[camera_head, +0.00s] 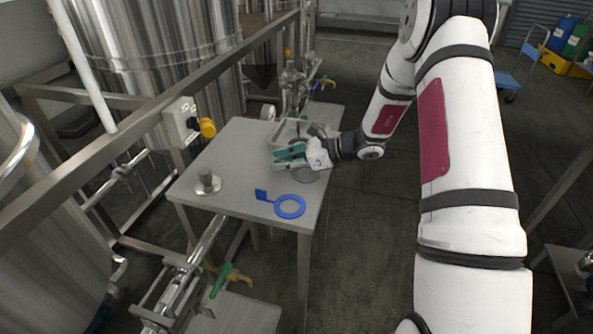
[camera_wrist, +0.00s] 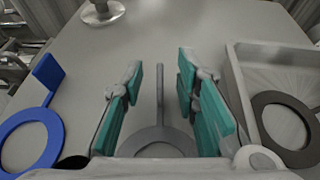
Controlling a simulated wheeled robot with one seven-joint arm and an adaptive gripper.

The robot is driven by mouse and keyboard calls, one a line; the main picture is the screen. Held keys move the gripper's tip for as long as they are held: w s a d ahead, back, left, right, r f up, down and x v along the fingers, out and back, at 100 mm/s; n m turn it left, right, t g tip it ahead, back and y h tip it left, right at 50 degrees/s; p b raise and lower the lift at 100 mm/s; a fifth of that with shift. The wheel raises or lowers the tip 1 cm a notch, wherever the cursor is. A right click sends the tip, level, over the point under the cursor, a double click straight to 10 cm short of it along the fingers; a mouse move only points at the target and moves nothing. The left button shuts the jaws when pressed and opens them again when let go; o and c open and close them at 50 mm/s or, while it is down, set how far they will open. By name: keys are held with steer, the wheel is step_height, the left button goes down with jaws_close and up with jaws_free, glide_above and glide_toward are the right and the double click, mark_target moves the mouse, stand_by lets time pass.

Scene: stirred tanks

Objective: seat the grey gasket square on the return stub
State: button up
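The grey gasket (camera_wrist: 159,137) lies on the table, a flat ring with a narrow tab pointing away from my palm in the wrist view. In the head view part of its ring (camera_head: 306,175) shows below my gripper, the rest hidden. My gripper (camera_head: 276,160) is open, its green fingers (camera_wrist: 160,85) on either side of the tab with gaps both sides. Whether the fingertips touch the table I cannot tell. The return stub (camera_head: 206,183) is a short metal post on a round flange at the table's left; it also shows at the wrist view's top (camera_wrist: 102,10). No gasket shows on it.
A blue gasket (camera_head: 291,207) with a square tab lies near the table's front edge. A pale tray (camera_wrist: 238,78) right of my gripper in the wrist view holds a dark gasket (camera_wrist: 287,127). The tabletop (camera_head: 240,155) between my gripper and the stub is clear.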

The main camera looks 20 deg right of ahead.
steer(key=shift+w+a+f, duration=0.1)
steer(key=shift+a, duration=0.05)
steer(key=shift+c, duration=0.3)
jaws_close()
